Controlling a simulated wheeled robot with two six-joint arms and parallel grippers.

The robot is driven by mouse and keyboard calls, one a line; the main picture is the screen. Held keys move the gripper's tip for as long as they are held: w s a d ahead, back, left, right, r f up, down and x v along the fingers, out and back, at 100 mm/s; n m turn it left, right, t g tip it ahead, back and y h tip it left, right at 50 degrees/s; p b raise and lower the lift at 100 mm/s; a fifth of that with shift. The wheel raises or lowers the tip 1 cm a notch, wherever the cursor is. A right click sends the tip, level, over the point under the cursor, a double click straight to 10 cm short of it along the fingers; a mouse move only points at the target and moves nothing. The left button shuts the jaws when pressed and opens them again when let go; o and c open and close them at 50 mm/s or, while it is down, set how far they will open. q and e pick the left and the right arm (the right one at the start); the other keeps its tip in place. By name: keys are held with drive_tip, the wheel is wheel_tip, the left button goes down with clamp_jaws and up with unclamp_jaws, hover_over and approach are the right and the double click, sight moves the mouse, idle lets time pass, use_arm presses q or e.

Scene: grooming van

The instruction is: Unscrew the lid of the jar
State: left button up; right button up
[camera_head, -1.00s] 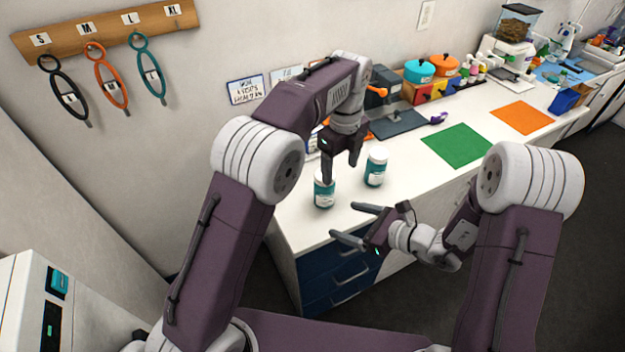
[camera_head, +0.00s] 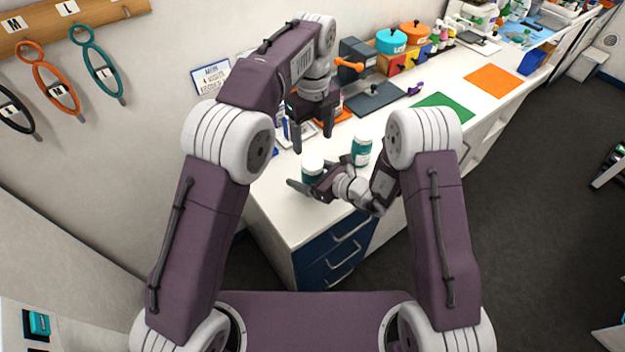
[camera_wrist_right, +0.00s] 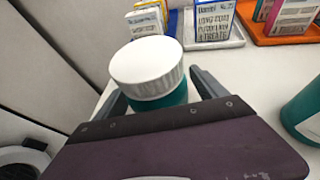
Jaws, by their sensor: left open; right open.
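A teal jar (camera_head: 308,180) with a white ribbed lid (camera_wrist_right: 146,65) stands upright near the counter's front-left end. My right gripper (camera_head: 320,175) is open and low at this jar, with a finger on either side of it in the right wrist view. I cannot tell whether the fingers touch it. My left gripper (camera_head: 312,143) is open and empty, pointing down above and slightly behind the jar. A second white-lidded teal jar (camera_head: 361,152) stands to the right; its teal side shows at the right wrist view's edge (camera_wrist_right: 304,112).
Small boxes on trays (camera_wrist_right: 214,22) stand behind the jar. A dark mat (camera_head: 375,98), a green mat (camera_head: 444,106) and an orange mat (camera_head: 495,80) lie farther along the white counter. Teal and orange pots (camera_head: 391,40) stand at the back. The counter's front edge is close.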

sight(314, 162)
use_arm(q)
drive_tip(key=shift+s+d, duration=0.1)
use_arm(e)
drive_tip(key=shift+a+f, duration=0.1)
drive_tip(key=shift+c, duration=0.3)
use_arm(q)
drive_tip(key=shift+w+a, duration=0.2)
use_arm(e)
drive_tip(key=shift+w, duration=0.1)
drive_tip(key=c, duration=1)
use_arm(q)
drive_tip(key=shift+s+d, duration=0.1)
use_arm(e)
clamp_jaws()
use_arm(q)
drive_tip(key=shift+d, duration=0.1)
wheel_tip(314, 162, down, 8)
drive_tip(key=shift+f, duration=0.1)
